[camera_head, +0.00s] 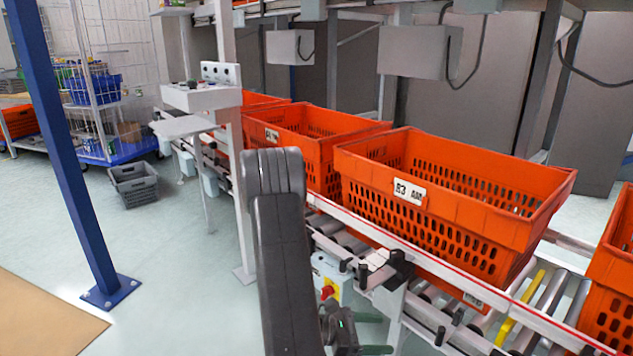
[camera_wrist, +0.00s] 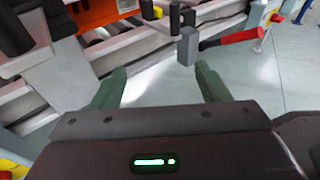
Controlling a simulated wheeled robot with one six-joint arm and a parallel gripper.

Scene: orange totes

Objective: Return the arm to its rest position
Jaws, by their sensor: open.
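My gripper shows in the wrist view (camera_wrist: 160,82) with two green fingers spread apart and nothing between them. Beyond the fingers are grey floor and the metal side of the roller conveyor. In the head view my arm rises dark and bent in front of the conveyor. Part of my gripper (camera_head: 376,334) shows low in that view, with green fingers pointing right, below the conveyor's side rail. The gripper looks clear of the orange totes.
Orange totes (camera_head: 440,220) stand in a row on the roller conveyor (camera_head: 432,304). A red-and-yellow switch box (camera_head: 328,285) sits at the conveyor's side, close to my arm. A blue post (camera_head: 70,160) stands at left. A grey crate (camera_head: 134,185) lies on open floor.

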